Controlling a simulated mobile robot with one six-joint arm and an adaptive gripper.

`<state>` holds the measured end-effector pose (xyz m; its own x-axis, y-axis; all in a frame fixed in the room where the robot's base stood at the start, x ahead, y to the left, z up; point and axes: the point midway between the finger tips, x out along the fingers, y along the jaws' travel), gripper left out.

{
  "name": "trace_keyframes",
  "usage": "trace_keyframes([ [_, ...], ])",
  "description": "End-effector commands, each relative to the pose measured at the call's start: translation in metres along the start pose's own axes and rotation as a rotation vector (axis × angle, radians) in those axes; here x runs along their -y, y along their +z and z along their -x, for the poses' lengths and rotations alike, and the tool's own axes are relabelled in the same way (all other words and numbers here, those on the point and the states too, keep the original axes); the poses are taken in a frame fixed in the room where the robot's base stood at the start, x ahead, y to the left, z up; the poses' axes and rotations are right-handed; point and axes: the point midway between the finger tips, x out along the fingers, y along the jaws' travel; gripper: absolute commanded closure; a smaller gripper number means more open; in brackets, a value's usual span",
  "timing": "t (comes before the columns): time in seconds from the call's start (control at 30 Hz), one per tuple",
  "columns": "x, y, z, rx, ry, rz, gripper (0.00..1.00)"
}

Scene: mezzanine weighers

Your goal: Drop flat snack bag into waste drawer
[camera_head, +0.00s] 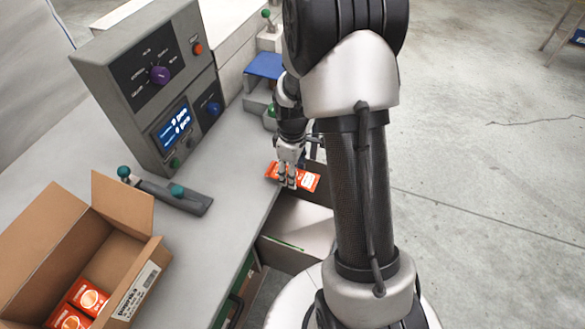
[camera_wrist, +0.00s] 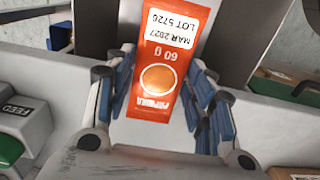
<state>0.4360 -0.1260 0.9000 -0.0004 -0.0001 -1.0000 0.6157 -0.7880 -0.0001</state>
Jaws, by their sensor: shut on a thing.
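The flat orange snack bag (camera_head: 306,180) is in my gripper (camera_head: 288,179), out past the edge of the grey counter. In the wrist view the bag (camera_wrist: 160,78) lies between the blue-padded fingers of my gripper (camera_wrist: 163,98), with its white label showing. My gripper is shut on it. Below the bag, an open drawer (camera_head: 300,222) with pale walls juts from the counter front; my arm hides its right part. I cannot tell how far the bag is above it.
An open cardboard box (camera_head: 122,262) with orange packs (camera_head: 88,296) stands at the lower left. A grey control console (camera_head: 150,85) stands on the counter (camera_head: 225,165). A blue-topped platform (camera_head: 265,66) stands behind my gripper. A FEED button block (camera_wrist: 22,118) shows in the wrist view.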

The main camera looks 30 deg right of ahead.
Motion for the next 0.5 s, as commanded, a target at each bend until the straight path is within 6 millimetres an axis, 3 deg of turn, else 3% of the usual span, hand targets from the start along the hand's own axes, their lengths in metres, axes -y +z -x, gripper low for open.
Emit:
trace_keyframes([
  [0.1, 0.0000, -0.0001, -0.0086, 0.000, 0.000, 0.000, 0.74],
  [0.33, 0.0000, -0.0001, -0.0076, 0.000, 0.000, 0.000, 0.74],
  [0.37, 0.0000, -0.0001, -0.0075, 0.000, 0.000, 0.000, 0.50],
  [0.5, 0.0000, -0.0001, -0.0075, 0.000, 0.000, -0.001, 0.41],
])
